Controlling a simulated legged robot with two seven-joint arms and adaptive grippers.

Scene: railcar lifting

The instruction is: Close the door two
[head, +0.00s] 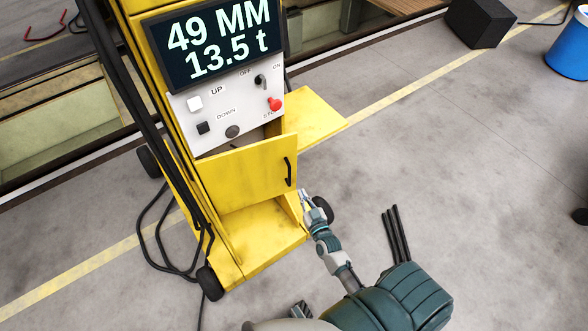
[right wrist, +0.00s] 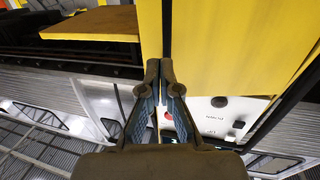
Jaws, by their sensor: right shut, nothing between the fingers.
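A yellow control cabinet (head: 222,252) stands on the floor in the head view. A yellow door (head: 238,172) with a black handle (head: 288,171) hangs at its front, below the control panel. It looks partly open, with a dark gap above it and an open space below. A second yellow panel (head: 312,117) sticks out to the right; I cannot tell which is door two. My right gripper (head: 304,195) is shut and empty, just below the handle near the door's right edge. In the right wrist view its fingertips (right wrist: 160,66) are together near yellow panels (right wrist: 235,50); contact is unclear.
The white control panel (head: 215,108) has buttons, a knob and a red stop button (head: 274,104) under a display (head: 210,45). Black cables (head: 150,225) hang at the left. A black box (head: 483,22) and a blue barrel (head: 570,50) stand far right.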

